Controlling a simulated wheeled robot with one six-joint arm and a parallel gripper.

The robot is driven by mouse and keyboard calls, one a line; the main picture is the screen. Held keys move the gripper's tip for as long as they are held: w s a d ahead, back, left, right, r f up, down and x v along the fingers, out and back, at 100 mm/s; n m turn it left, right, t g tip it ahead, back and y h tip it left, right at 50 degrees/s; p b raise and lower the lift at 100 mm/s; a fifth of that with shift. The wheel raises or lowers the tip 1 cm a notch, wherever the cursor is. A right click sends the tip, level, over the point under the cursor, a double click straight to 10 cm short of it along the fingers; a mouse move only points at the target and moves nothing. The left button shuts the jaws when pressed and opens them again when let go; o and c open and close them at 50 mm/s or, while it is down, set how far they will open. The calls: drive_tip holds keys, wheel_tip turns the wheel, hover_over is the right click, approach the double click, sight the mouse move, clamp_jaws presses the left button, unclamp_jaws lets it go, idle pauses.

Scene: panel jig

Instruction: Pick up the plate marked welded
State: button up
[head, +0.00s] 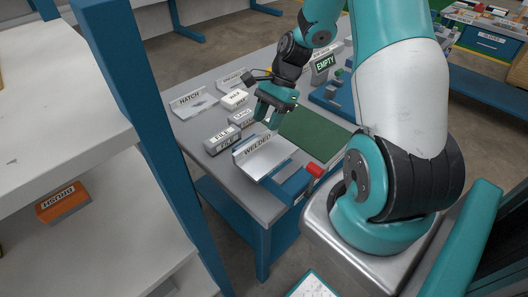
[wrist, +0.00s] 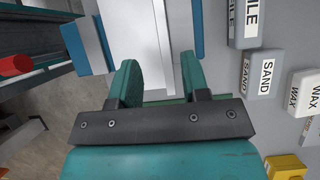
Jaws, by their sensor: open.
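The plate marked WELDED (head: 268,160) is a pale bent sheet near the table's front edge, its label on an upright flange along its back left side. My gripper (head: 269,117) is open and empty, just beyond that flange in the head view and apparently above the table. In the wrist view the open fingers (wrist: 157,80) point toward the plate (wrist: 130,30). A thin edge, apparently its flange, lines up between them. The WELDED label is not readable there. I cannot tell the height left between fingertips and flange.
Blocks marked FILE (head: 221,137), SAND (head: 243,118) and WAX (head: 234,98) stand close left of my gripper. A plate marked HATCH (head: 190,102) lies farther back. A dark green mat (head: 312,134) lies right. A blue clamp with a red end (head: 314,170) sits at the front edge.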

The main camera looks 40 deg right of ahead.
sight(257, 139)
drive_tip(key=shift+p+x, duration=0.5)
drive_tip(key=shift+x, duration=2.45)
drive_tip(key=shift+w+a+r, duration=0.1)
drive_tip(key=shift+w+a, duration=0.1)
clamp_jaws()
